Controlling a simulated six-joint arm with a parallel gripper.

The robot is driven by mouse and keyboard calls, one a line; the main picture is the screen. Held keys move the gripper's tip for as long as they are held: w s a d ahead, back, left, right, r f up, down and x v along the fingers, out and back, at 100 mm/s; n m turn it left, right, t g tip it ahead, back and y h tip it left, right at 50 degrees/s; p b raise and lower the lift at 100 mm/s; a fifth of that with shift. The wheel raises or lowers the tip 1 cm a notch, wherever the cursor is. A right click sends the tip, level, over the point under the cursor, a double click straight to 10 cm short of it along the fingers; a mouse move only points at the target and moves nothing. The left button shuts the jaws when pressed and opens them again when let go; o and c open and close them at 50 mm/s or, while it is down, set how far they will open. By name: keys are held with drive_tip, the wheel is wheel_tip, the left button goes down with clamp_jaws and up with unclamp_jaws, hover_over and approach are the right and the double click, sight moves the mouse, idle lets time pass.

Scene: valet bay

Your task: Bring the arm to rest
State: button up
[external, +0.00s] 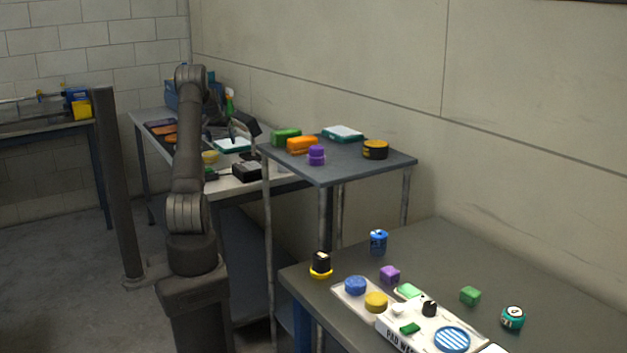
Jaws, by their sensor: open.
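My arm (187,150) stands upright on its pedestal at the left of the middle. Its upper end bends over towards the white-topped table behind. My gripper (256,130) is small and dark there, above that table and just left of the raised grey shelf. It is open, and I see nothing held in it. The finger details are hard to make out against the dark things behind.
The raised shelf (350,173) holds green, orange and purple items, a teal-edged box and a black-yellow tin (375,149). The white-topped table (222,188) is cluttered. The front-right bench (560,285) carries a pad tray, blocks and cans. A post (117,190) stands left.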

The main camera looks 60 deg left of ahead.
drive_tip(key=w+d+r, duration=0.2)
drive_tip(key=r, duration=0.9)
drive_tip(key=w+d+r, duration=0.1)
drive_tip(key=d+r, duration=0.1)
drive_tip(key=r, duration=0.8)
drive_tip(key=w+d+m+h, duration=0.1)
drive_tip(key=w+d+m, duration=0.2)
drive_tip(key=w+d, duration=1.1)
drive_tip(key=shift+w+d+m+t, duration=0.2)
drive_tip(key=shift+w+m+t, duration=0.1)
drive_tip(key=shift+w+t, duration=0.1)
